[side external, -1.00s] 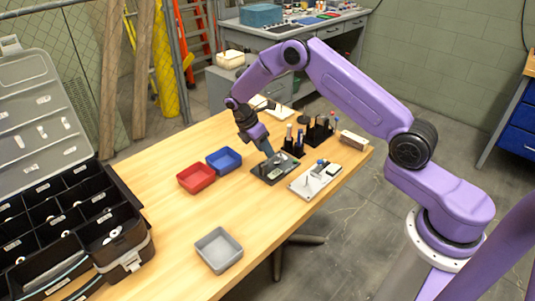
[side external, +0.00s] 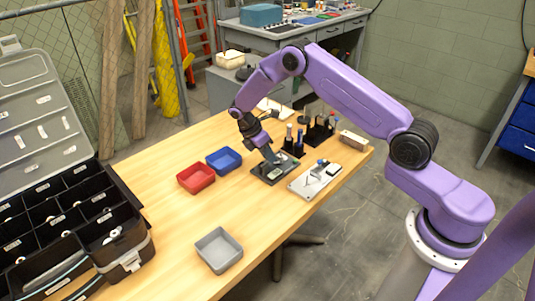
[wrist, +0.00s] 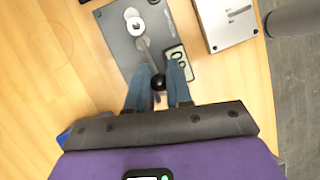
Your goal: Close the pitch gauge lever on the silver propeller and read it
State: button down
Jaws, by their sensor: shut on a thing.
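The pitch gauge is a dark grey plate (wrist: 118,45) on the bench, also seen in the side view (side external: 262,175). A round silver-white piece with a hub (wrist: 136,26), perhaps the silver propeller, sits on it. A lever arm (wrist: 146,55) runs from near it to a black knob (wrist: 158,82). My gripper (wrist: 157,84) has its blue-grey fingers on either side of the knob, shut on it; it also shows low over the plate in the side view (side external: 272,158). A small display (wrist: 176,58) lies beside the lever, its reading too small to tell.
A light-coloured plate (side external: 303,189) with fittings stands right of the gauge. Dark racks with upright tools (side external: 293,147) stand behind. Red (side external: 195,178), blue (side external: 224,160) and grey (side external: 219,250) bins sit on the bench. A compartment case (side external: 75,215) is at left.

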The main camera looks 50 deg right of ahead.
jog(key=h, duration=0.1)
jog(key=a+h, duration=0.1)
jog(key=h, duration=0.2)
jog(key=shift+a+r+m, duration=0.3)
jog(key=shift+a, duration=0.05)
jog(key=c, duration=1.1)
grip_release()
jog(key=shift+o, duration=0.2)
jog(key=v, duration=1.7)
jog(key=shift+w+a, duration=0.15)
jog(key=shift+a, duration=0.15)
